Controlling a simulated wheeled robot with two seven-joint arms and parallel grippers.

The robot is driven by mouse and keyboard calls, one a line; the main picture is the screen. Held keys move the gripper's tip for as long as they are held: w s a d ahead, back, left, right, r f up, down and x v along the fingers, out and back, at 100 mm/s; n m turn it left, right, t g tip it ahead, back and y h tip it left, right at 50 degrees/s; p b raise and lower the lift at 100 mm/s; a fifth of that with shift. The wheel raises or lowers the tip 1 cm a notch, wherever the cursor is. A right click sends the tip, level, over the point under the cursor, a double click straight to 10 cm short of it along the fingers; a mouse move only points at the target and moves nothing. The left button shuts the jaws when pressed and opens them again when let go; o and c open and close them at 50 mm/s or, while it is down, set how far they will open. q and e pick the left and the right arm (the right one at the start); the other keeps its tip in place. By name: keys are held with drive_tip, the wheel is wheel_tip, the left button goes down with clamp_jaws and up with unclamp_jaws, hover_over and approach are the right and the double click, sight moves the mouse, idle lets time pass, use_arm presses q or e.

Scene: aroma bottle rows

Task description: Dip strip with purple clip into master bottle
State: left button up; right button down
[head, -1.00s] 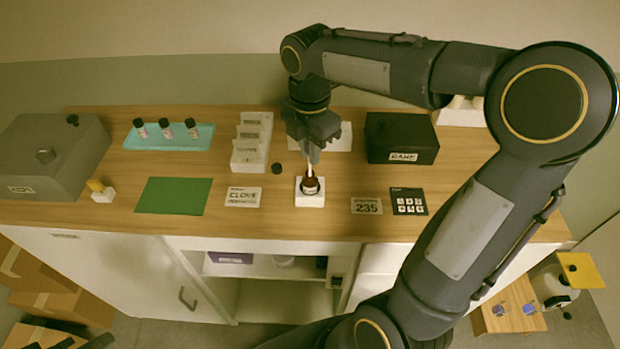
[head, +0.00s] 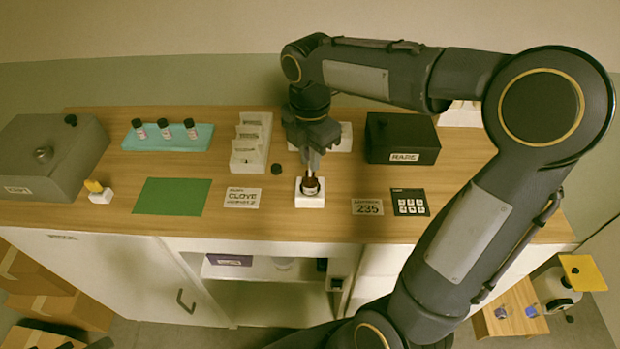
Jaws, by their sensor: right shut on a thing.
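The master bottle (head: 310,187) is small and dark brown with a pale label. It stands upright and open on a white square stand (head: 310,201) at the front middle of the wooden counter. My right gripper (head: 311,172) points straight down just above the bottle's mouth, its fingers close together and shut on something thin. The strip and its purple clip are too hidden by the fingers to make out, and I cannot tell how deep the strip reaches. My left gripper is not in view.
A black cap (head: 276,169) lies left of the bottle. A white stepped rack (head: 250,148), a black box (head: 402,138) and a teal tray (head: 168,137) with 3 vials stand behind. A green mat (head: 172,197) lies left. Cards flank the stand.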

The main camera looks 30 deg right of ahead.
drive_tip(key=shift+r+p, duration=3.8)
drive_tip(key=shift+r, duration=0.5)
drive_tip(key=shift+s+a+f, duration=0.1)
drive_tip(key=shift+f, duration=0.05)
